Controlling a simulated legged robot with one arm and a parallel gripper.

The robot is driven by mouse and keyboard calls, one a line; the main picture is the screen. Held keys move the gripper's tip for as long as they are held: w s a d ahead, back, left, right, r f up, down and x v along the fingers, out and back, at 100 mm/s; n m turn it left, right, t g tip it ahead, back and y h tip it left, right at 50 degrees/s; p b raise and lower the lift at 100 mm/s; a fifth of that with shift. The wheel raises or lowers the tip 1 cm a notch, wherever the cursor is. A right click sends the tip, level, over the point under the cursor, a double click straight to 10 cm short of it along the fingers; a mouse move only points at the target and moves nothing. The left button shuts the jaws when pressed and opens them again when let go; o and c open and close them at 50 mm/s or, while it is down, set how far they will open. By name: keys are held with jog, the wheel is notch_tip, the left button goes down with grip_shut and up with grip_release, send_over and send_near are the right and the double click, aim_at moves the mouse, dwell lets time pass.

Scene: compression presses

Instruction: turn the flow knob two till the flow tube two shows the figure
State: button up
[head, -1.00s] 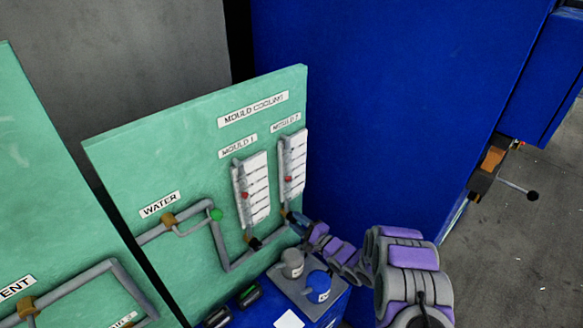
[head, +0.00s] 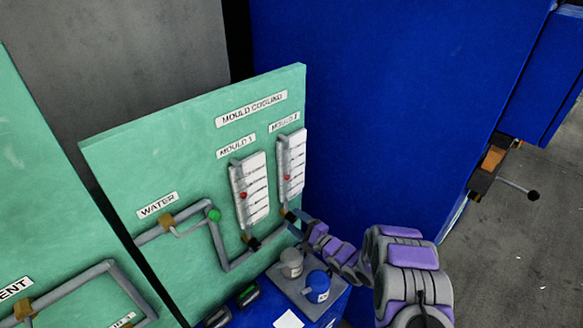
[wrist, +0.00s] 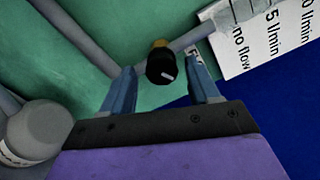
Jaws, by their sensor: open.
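The flow tube two (head: 291,168) stands under the MOULD 2 label at the right of the green panel. Its red float (head: 286,181) sits in the lower part of the tube; the exact figure is too small to read. The flow knob two (wrist: 162,66) is black with a white mark, on a brass stem below the tube's scale (wrist: 258,32) in the wrist view. My gripper (wrist: 160,88) is open, with one blue finger on each side of the knob and gaps visible between. In the head view my gripper (head: 297,220) hides most of the knob.
The flow tube one (head: 250,190) stands to the left, with its own black knob (head: 254,243). A grey pipe (head: 228,264) runs along the panel. A blue cabinet wall is at right.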

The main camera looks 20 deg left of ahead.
jog(key=shift+d, duration=0.15)
jog(key=v, duration=0.6)
jog(key=shift+s+d, duration=0.25)
jog(key=shift+d, duration=0.1)
dwell(0.3)
